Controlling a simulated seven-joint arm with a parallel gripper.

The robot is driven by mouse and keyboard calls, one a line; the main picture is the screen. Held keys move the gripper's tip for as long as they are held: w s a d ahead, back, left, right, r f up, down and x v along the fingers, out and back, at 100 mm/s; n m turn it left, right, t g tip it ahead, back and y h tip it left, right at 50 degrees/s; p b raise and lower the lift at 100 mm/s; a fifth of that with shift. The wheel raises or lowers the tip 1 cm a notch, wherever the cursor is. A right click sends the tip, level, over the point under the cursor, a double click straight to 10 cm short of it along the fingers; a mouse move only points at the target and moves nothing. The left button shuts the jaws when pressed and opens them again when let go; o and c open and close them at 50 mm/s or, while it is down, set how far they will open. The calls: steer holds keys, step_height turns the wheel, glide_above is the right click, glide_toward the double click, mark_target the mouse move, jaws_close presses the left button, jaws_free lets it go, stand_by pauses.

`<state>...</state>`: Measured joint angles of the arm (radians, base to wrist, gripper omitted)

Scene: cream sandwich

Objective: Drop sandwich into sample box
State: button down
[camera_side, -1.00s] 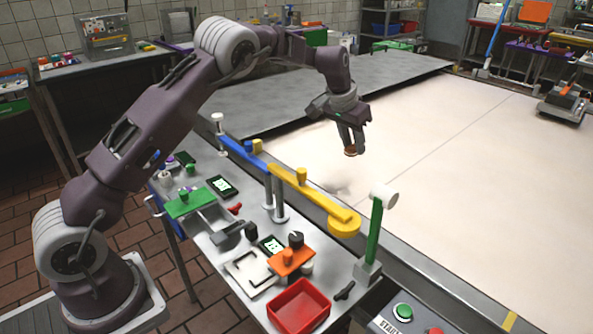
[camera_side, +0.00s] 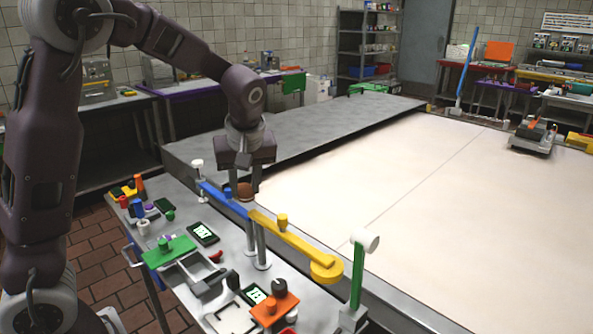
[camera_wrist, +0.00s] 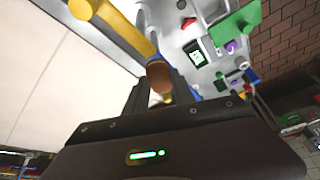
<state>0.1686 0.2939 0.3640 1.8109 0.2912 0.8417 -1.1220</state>
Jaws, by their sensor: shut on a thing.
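The sandwich (camera_side: 246,192), a small round brown piece, is held between the fingers of my gripper (camera_side: 247,187). In the wrist view the sandwich (camera_wrist: 160,77) shows at the tips of the dark fingers, with my gripper (camera_wrist: 158,92) shut on it. It is in front of or above the blue bar (camera_side: 224,200) on the narrow metal bench (camera_side: 228,257); the exact height cannot be told. I cannot pick out a sample box with certainty in the current views.
A yellow bar (camera_side: 294,241) with a round end extends from the blue bar, on posts. A green post (camera_side: 358,275) with a white knob stands near the front. Tools and small parts crowd the bench. The wide pale surface (camera_side: 400,200) at right is mostly clear.

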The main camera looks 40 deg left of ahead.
steer(key=s+a+n+g, duration=0.2)
steer(key=s+n, duration=0.3)
steer(key=s, duration=0.7)
step_height(320, 180, down, 6)
steer(key=shift+s+d, duration=0.2)
steer(key=shift+s, duration=0.15)
steer(key=shift+f, duration=3.2)
steer(key=c, duration=1)
jaws_free()
steer(key=shift+o, duration=0.2)
steer(key=shift+r, duration=0.1)
